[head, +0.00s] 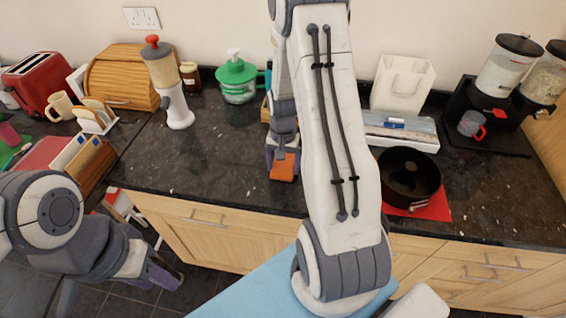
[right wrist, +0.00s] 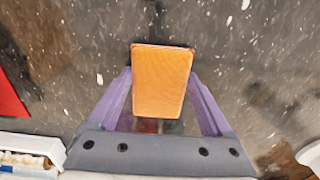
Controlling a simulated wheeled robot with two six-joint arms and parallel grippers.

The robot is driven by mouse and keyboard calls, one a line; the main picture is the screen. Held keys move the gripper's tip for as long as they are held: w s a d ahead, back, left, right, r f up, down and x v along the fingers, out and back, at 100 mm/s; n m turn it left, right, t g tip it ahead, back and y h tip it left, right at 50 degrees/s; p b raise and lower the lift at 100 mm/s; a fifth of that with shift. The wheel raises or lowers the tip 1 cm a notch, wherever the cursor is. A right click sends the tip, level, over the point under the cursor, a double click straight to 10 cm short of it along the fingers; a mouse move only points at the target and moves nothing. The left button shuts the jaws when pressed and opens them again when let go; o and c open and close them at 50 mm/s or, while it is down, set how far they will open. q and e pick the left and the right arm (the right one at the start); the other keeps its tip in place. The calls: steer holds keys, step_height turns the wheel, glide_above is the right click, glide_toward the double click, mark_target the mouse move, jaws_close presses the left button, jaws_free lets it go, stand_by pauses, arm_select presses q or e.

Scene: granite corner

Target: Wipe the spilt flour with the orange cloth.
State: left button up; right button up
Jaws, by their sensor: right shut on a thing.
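The orange cloth (head: 284,168) is a small folded block at the tip of my right gripper (head: 283,155), low over the dark granite worktop in the middle. In the right wrist view the cloth (right wrist: 162,82) sits between the two purple fingers of my right gripper (right wrist: 162,98), which is shut on it. I cannot tell whether the cloth touches the worktop. White specks (right wrist: 229,20) are scattered around it; I cannot tell flour from the stone's own flecks. My left gripper (head: 160,275) hangs low at the left, in front of the cupboards, away from the cloth; its opening is unclear.
A black pan (head: 410,172) on a red mat (head: 436,207) stands right of my right arm. A green-topped jar (head: 238,80) and a white dispenser (head: 173,105) stand behind left. The worktop (head: 205,160) left of the cloth is clear.

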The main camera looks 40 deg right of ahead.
mark_target(282, 170)
steer(key=shift+s+a+f, duration=0.15)
steer(key=shift+s+a, duration=0.25)
step_height(282, 170, up, 3)
steer(key=shift+f+p, duration=0.2)
steer(key=shift+p, duration=0.7)
steer(key=shift+r+p, duration=0.65)
steer(key=shift+r, duration=0.15)
step_height(282, 170, up, 4)
steer(key=p, duration=0.3)
